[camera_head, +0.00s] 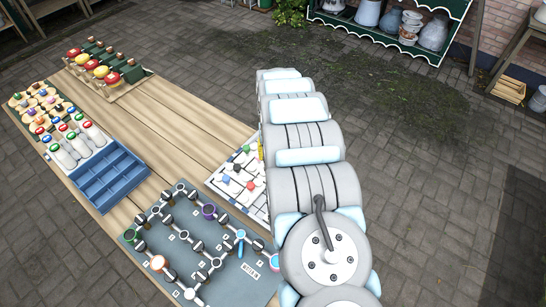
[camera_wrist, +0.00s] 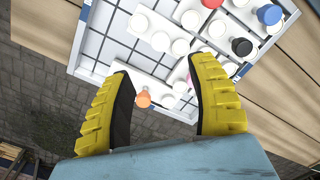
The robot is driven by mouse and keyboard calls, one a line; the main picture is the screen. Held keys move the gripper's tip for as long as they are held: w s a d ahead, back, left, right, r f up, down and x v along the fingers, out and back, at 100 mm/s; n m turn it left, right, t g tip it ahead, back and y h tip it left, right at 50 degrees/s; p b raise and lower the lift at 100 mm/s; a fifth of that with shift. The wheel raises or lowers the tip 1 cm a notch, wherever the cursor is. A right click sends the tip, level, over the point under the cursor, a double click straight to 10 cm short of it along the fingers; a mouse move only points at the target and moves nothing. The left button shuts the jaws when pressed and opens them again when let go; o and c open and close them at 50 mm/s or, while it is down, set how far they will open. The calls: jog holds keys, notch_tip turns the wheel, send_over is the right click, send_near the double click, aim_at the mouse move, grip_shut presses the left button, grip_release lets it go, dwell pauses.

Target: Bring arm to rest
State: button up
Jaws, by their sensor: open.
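My gripper (camera_wrist: 158,103) shows in the wrist view with its two yellow and black fingers spread apart. Nothing is held between them. Beyond the fingertips is a white gridded board (camera_wrist: 125,40) with white, red, blue, black and orange pegs. An orange peg (camera_wrist: 143,98) shows in the gap between the fingers, and I cannot tell how far below it is. In the head view my grey arm (camera_head: 305,160) stretches over the right edge of the table and hides part of the board (camera_head: 222,182). The gripper itself is mostly hidden there.
The wooden table (camera_head: 175,115) holds a blue compartment tray (camera_head: 110,180), a dark panel with pipes and knobs (camera_head: 240,278), and a rack of red, yellow and green items (camera_head: 105,68). Paved floor (camera_head: 430,180) to the right is open. A green-edged shelf (camera_head: 395,35) with pots stands behind.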

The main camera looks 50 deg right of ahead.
jog(key=shift+r, duration=0.3)
dwell(0.4)
